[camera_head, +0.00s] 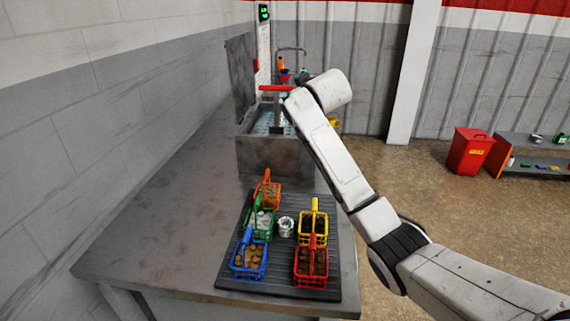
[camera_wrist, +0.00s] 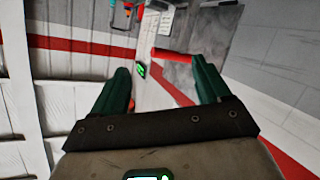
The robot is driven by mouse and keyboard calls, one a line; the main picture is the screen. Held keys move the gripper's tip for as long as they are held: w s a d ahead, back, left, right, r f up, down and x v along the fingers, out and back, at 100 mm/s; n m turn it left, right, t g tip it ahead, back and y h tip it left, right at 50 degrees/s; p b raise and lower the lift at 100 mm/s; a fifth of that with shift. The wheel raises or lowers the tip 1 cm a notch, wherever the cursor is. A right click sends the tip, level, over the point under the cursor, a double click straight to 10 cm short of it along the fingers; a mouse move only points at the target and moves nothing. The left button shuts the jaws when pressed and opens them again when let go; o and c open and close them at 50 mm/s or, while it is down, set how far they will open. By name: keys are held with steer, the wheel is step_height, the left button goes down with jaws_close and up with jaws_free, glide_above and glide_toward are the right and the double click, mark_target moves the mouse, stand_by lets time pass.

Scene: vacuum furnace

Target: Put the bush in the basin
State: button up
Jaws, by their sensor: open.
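The bush (camera_head: 286,226) looks to be the small grey metal cylinder standing on the dark ribbed mat among the wire baskets. The basin (camera_head: 274,161) looks to be the grey metal tank farther back on the bench, open at the top, with bluish contents and a raised lid plate (camera_head: 240,78). My gripper (camera_wrist: 162,84) is open, with two green fingers apart and nothing seen between them. In the head view my arm reaches up toward the tank, and the gripper is mostly hidden there. The bush is not seen in the wrist view.
Blue (camera_head: 249,261), red (camera_head: 311,267), yellow (camera_head: 313,228), green and orange baskets with small parts surround the bush on the mat (camera_head: 228,292). A red bar handle (camera_head: 276,88) stands above the tank. The bench's left side is clear. A red bin (camera_head: 469,152) stands right.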

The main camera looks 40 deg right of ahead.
step_height(320, 180, down, 6)
steer(key=s+a+n+g+y, duration=0.1)
steer(key=s+a+g+y, duration=0.1)
steer(key=n+g+y+p, duration=0.4)
steer(key=n+g+y, duration=0.3)
steer(key=n+y, duration=0.1)
glide_toward(286, 222)
steer(key=x, duration=0.4)
steer(key=shift+w+a+f, duration=0.15)
steer(key=shift+w, duration=0.05)
steer(key=shift+p+x, duration=0.75)
steer(key=shift+x, duration=2.15)
steer(key=shift+s, duration=0.1)
steer(key=c, duration=1.2)
jaws_close()
